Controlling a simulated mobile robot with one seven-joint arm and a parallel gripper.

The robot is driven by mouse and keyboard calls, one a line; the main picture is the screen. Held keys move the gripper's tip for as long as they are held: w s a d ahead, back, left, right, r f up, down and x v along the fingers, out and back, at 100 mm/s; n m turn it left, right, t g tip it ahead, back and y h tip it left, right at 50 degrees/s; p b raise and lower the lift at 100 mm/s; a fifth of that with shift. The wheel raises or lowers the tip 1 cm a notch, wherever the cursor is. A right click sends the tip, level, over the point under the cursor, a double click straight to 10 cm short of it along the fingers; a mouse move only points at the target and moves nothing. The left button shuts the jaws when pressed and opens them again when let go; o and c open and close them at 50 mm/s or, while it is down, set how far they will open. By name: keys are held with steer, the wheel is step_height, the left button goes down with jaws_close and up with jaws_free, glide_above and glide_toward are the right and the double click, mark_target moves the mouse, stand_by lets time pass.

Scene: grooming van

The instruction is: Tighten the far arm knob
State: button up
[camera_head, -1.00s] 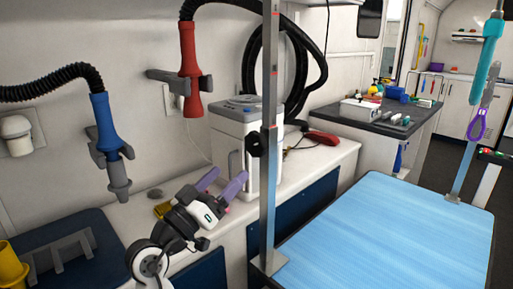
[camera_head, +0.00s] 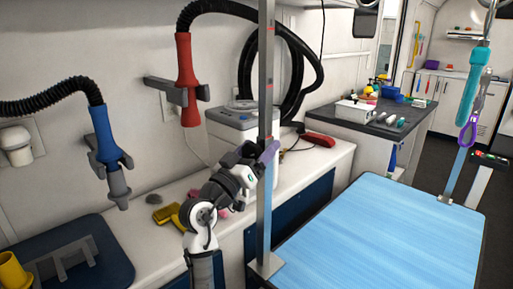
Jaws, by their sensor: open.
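A grey upright post (camera_head: 265,215) stands at the left edge of the blue grooming table (camera_head: 375,235). The black knob (camera_head: 248,149) on this post is largely covered by my gripper, and I cannot tell its exact outline. The fingers look open; contact with the knob cannot be made out. A second post (camera_head: 451,185) at the table's far right corner carries a teal cylinder (camera_head: 474,85) and a purple loop (camera_head: 467,132).
A white counter (camera_head: 315,165) behind the post holds a white machine (camera_head: 232,122) and a red clipper-like tool (camera_head: 319,139). Red (camera_head: 186,80) and blue (camera_head: 108,135) hose nozzles hang on the wall to the left. The tabletop is clear.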

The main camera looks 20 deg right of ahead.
steer(key=c, duration=1)
steer(key=shift+f, duration=0.1)
steer(key=shift+f+m+b, duration=0.15)
steer(key=shift+m+b, duration=0.25)
steer(key=shift+b, duration=0.55)
steer(key=shift+s+d+m+g+h+b, duration=0.1)
steer(key=shift+m+g+h+b, duration=0.25)
steer(key=shift+m+g+b, duration=1.1)
steer(key=shift+s+a+m+g+h+b, duration=0.1)
steer(key=shift+m+g+h+b, duration=0.25)
steer(key=shift+m+b, duration=2.1)
steer(key=shift+s+d+m+g+h+b, duration=0.1)
steer(key=shift+m+g+h+b, duration=0.2)
steer(key=shift+m+g+b, duration=1.55)
steer(key=shift+r+n+t+b, duration=0.2)
steer(key=shift+n+t+b, duration=0.25)
steer(key=shift+t+b, duration=0.45)
